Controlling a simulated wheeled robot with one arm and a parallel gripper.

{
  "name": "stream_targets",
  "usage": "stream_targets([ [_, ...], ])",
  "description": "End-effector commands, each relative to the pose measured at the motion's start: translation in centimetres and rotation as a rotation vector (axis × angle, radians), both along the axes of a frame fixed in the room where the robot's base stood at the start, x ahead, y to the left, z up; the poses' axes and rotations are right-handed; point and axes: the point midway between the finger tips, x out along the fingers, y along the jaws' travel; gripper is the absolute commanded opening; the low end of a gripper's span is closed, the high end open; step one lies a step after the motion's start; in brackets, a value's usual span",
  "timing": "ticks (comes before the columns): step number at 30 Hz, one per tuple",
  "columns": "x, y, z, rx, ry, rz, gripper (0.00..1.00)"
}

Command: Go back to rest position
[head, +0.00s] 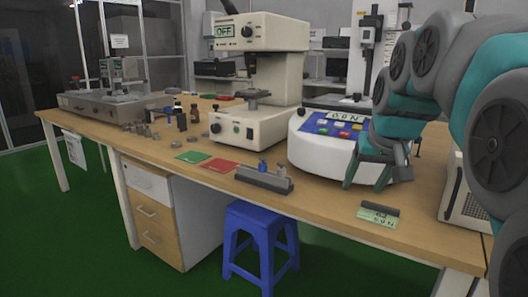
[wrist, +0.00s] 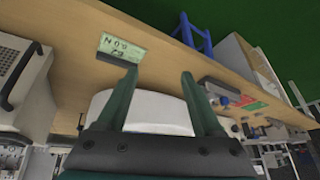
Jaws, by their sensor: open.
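My gripper (head: 367,180) is in front of the round white machine with the blue keypad, on the right half of the wooden table. Its two green fingers are apart with nothing between them. In the wrist view my gripper (wrist: 160,78) also shows open and empty, with the white machine body (wrist: 158,112) behind the fingers. The wrist picture is turned over, with the table edge and green floor at the top. My grey and teal arm comes in from the right in the head view and hides part of the machine.
The round white machine (head: 308,147) stands close to my gripper. A beige tester (head: 262,75) reading OFF stands left of it. A grey block (head: 264,180), green card (head: 192,157), red card (head: 218,165) and label stand (head: 378,214) lie near the front edge. A blue stool (head: 260,238) stands below.

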Motion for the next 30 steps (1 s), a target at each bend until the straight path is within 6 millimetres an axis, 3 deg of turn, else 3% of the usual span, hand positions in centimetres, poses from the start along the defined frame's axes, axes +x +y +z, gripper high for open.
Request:
stream_targets([
  [3, -4.3, 1.6, -4.9, 0.007, 0.112, 0.019, 0.68],
  [8, -10.5, 3.3, -11.0, 0.008, 0.256, 0.046, 0.68],
  [12, -16.5, 4.4, -16.1, 0.003, 0.382, 0.073, 0.68],
  [18, -25.0, 5.2, -22.1, -0.014, 0.538, 0.110, 0.68],
  [24, -30.2, 5.3, -25.3, -0.028, 0.633, 0.132, 0.68],
  [30, -31.1, 5.3, -25.8, -0.031, 0.649, 0.136, 0.68],
])
